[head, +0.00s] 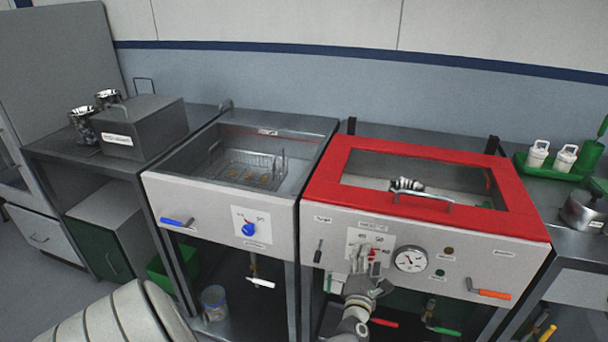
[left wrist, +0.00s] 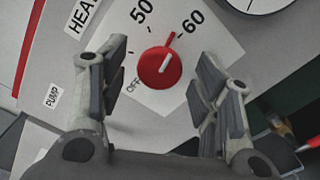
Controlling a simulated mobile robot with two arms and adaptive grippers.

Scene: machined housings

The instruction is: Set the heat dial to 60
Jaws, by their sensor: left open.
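The heat dial is a red knob (left wrist: 160,67) on a white scale plate marked OFF, 50 and 60 in the left wrist view. Its red pointer aims between 50 and 60, closer to the 60 side. My left gripper (left wrist: 161,80) is open, with one finger on each side of the knob and visible gaps between. In the head view, my left gripper (head: 366,264) is in front of the red-lidded unit's panel and partly hides the dial's plate (head: 356,236). My right gripper is not seen.
A round gauge (head: 410,259) is just right of the dial. An orange-handled lever (head: 490,293) sits farther right, and a small dark lever (head: 318,252) to the left. The neighbouring unit has a blue dial (head: 248,229). The red lid (head: 325,182) is closed above.

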